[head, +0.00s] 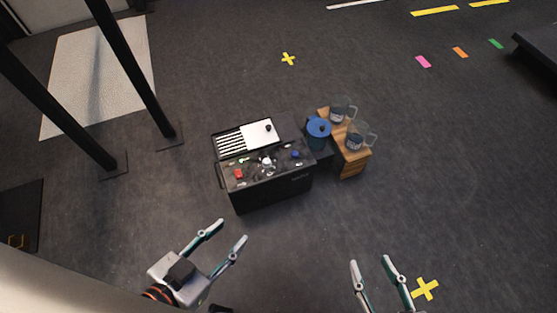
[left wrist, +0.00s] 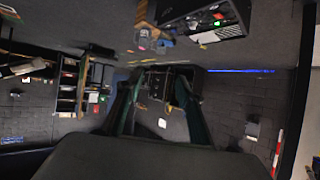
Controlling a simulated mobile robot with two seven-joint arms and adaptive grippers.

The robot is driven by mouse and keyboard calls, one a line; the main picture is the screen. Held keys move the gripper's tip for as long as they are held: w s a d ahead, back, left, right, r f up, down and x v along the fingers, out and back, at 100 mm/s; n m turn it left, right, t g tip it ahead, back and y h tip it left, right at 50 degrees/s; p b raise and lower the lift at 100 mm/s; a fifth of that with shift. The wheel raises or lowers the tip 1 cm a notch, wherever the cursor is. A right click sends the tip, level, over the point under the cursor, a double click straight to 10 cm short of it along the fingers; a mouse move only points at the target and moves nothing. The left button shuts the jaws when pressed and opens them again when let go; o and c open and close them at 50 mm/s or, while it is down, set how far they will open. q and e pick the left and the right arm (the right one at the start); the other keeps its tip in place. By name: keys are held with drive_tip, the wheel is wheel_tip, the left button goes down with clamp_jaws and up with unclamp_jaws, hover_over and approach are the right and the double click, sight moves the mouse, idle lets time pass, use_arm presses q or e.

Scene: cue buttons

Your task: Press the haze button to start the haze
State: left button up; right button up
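A black console (head: 272,190) stands on the floor in the middle of the head view. Its sloping top carries a red button (head: 239,174), a green button (head: 243,160), a blue button (head: 295,154) and a white knob-like piece (head: 266,162). The labels are too small to read, so I cannot tell which is the haze button. My left gripper (head: 232,230) is open and empty, in front of the console and apart from it. Its spread fingers also show in the left wrist view (left wrist: 157,82). My right gripper (head: 370,261) is open and empty, to the lower right of the console.
Black posts (head: 135,75) rise at the left. Floor in front of the console is clear.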

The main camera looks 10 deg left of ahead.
use_arm(q)
clamp_jaws()
idle(1.1)
